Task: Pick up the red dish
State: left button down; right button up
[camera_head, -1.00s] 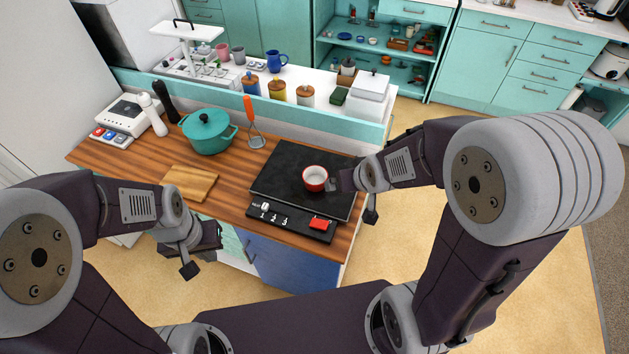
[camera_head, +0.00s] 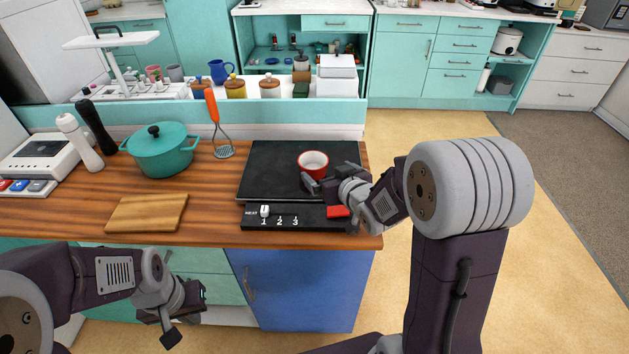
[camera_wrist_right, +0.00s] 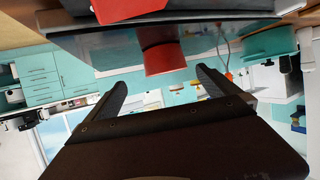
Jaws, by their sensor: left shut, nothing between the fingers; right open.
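The red dish (camera_head: 313,167), white inside, stands upright on the black hob (camera_head: 270,165). My right gripper (camera_head: 321,185) is open at the near right side of the dish. In the upside-down right wrist view, the red dish (camera_wrist_right: 163,57) sits just ahead of and between the two open fingertips (camera_wrist_right: 160,80); I cannot tell whether either touches it. My left gripper (camera_head: 188,298) is shut and empty, low in front of the counter.
A teal pot (camera_head: 162,152), orange-handled masher (camera_head: 214,115) and cutting board (camera_head: 147,213) are to the left. The counter ledge (camera_head: 230,111) runs behind. Floor is open to the right.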

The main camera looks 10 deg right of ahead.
aim_at(320, 169)
jog(key=shift+w+a, duration=0.25)
jog(key=shift+w, duration=0.05)
jog(key=x, duration=0.2)
jog(key=shift+w+a, duration=0.3)
jog(key=shift+a, duration=0.05)
jog(key=shift+w+d+f, duration=0.2)
jog(key=shift+w, duration=0.2)
jog(key=x, duration=0.2)
jog(key=b+x, duration=0.1)
jog(key=x, duration=0.2)
jog(key=shift+w+a+r, duration=0.15)
jog(key=shift+a+r, duration=0.05)
jog(key=shift+r, duration=0.1)
jog(key=shift+c, duration=0.7)
jog(key=c, duration=1.6)
pick_arm(q)
jog(key=shift+a+f, duration=0.3)
jog(key=shift+f, duration=0.1)
pick_arm(e)
jog(key=shift+r, duration=0.1)
